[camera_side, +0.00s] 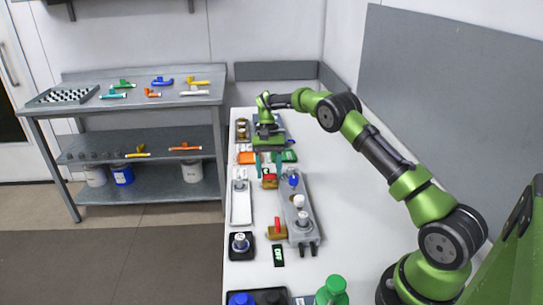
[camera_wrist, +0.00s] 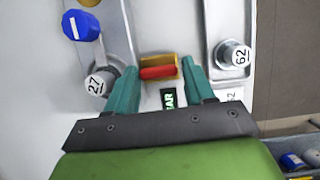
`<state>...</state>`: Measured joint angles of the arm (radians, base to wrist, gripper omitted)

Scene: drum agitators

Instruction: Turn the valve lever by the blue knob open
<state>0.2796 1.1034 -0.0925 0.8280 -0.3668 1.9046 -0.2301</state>
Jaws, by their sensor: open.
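The blue knob (camera_side: 293,180) stands on a grey tray (camera_side: 309,230) in the side view; a blue knob also shows at upper left in the wrist view (camera_wrist: 82,25). A brass valve body (camera_wrist: 158,59) with a red lever (camera_wrist: 158,72) lies between my fingertips in the wrist view. The lever runs roughly across the gap, alongside the brass. In the side view that valve (camera_side: 269,184) is just below my gripper (camera_side: 268,168), left of the blue knob. My gripper is open, a finger on each side of the lever; contact cannot be told.
A white knob marked 27 (camera_wrist: 100,83) is close to the left finger. A knob marked 62 (camera_wrist: 235,54) stands right of the right finger. A second red-levered valve (camera_side: 277,232) sits nearer the camera beside a dark label (camera_side: 278,256). Bare bench lies right of the grey tray.

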